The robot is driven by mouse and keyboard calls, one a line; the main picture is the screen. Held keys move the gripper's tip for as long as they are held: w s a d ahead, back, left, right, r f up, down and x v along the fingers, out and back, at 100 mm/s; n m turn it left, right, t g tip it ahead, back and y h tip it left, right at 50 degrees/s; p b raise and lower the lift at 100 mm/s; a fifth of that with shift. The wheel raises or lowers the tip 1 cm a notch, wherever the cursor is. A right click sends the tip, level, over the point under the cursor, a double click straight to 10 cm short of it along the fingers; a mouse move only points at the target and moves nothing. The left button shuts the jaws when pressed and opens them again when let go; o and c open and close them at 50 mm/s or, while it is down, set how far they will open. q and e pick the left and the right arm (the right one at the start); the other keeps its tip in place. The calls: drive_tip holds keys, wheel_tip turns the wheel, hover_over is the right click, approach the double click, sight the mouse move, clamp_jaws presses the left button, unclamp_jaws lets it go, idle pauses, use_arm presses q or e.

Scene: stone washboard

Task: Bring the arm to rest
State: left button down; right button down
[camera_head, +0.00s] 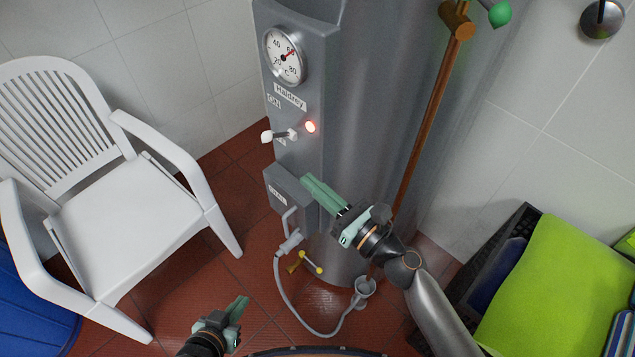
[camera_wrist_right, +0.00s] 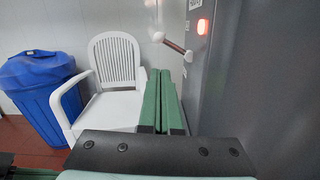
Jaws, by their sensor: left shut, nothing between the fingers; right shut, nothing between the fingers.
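My right arm (camera_head: 440,305) comes in from the lower right of the head view. Its gripper (camera_head: 308,182) is shut and empty, with green fingers in front of the lower part of the grey boiler (camera_head: 345,150). I cannot tell whether the fingertips touch the boiler. In the right wrist view the green fingers (camera_wrist_right: 160,75) lie side by side and point toward the white chair. My left gripper (camera_head: 240,302) is low in the head view, shut and empty above the red floor. The boiler's lever (camera_head: 280,135) has a white knob, beside a lit red lamp (camera_head: 310,127).
A white plastic chair (camera_head: 130,213) stands at the left, with a blue bin (camera_wrist_right: 50,95) beyond it in the wrist view. A grey hose (camera_head: 287,300) and yellow valve (camera_head: 305,263) hang below the boiler. A black crate (camera_head: 490,265) with a green cloth (camera_head: 550,285) stands right.

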drive_tip(key=shift+s, duration=0.1)
idle(0.4)
drive_tip(key=shift+f, duration=0.1)
drive_tip(key=s+d+f+n+g+h+p, duration=0.2)
drive_tip(key=s+d+f+n+h, duration=0.3)
drive_tip(key=n, duration=1)
drive_tip(key=s+d+f+n+g+h+p, duration=0.1)
drive_tip(key=s+d+f+n+g+h, duration=0.1)
drive_tip(key=s+d+f+n+h, duration=0.4)
drive_tip(key=s+d+f+n, duration=0.5)
drive_tip(key=d+f+n, duration=0.1)
drive_tip(key=n, duration=0.3)
drive_tip(key=shift+d+f+p, duration=0.25)
drive_tip(key=shift+p, duration=0.1)
